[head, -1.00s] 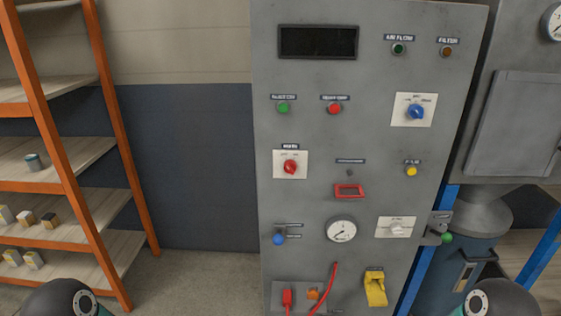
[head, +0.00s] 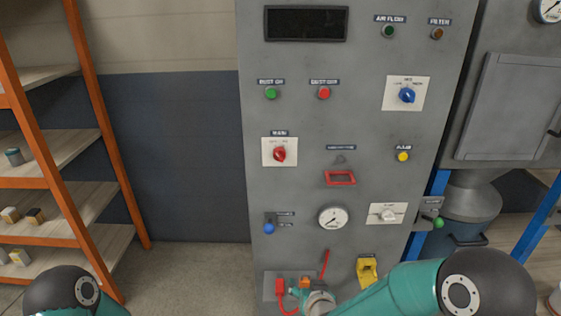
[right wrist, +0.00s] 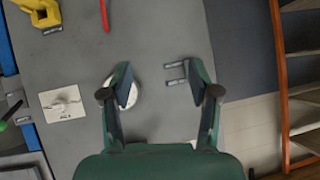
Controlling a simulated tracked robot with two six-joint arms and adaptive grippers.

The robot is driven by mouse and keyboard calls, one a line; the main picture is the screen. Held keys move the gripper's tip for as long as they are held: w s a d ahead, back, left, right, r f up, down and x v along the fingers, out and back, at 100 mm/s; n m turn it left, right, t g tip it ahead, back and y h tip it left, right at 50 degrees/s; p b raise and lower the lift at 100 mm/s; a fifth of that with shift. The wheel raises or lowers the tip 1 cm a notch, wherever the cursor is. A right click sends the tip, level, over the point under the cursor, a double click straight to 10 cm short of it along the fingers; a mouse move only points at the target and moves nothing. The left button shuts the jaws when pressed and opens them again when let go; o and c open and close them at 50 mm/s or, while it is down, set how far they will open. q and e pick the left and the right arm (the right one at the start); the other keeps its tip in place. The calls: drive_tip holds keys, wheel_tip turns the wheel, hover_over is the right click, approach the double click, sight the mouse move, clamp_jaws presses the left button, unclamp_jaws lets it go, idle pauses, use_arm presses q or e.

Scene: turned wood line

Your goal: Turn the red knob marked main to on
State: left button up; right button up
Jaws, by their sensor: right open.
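The red main knob (head: 279,155) sits on a white square plate (head: 267,146) under a dark label reading MAIN, on the left side of the grey panel. Its handle looks near upright, and the small plate marks are too blurred to read. My right gripper (right wrist: 160,92) is open and empty, with the panel face beyond its fingers. In the head view my right wrist is low at the bottom edge, well below the knob. The knob is not visible in the right wrist view. My left gripper is out of view; only part of my left arm shows at bottom left.
Below the knob are a blue switch (head: 269,228), a round gauge (head: 333,218) and a red-framed opening (head: 340,178). A white selector (head: 388,214) and yellow holder (head: 367,271) are further right. An orange shelf rack (head: 110,150) stands left; wall space between is clear.

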drive_tip(key=w+a+r+t, duration=0.2)
drive_tip(key=r, duration=0.6)
drive_tip(key=w+a+r+t, duration=0.3)
drive_tip(key=r, duration=0.4)
drive_tip(key=m+t+h, duration=0.2)
approach(279, 158)
drive_tip(key=shift+n, duration=0.3)
drive_tip(key=w+p, duration=0.4)
drive_tip(key=w, duration=0.6)
drive_tip(key=c, duration=1.1)
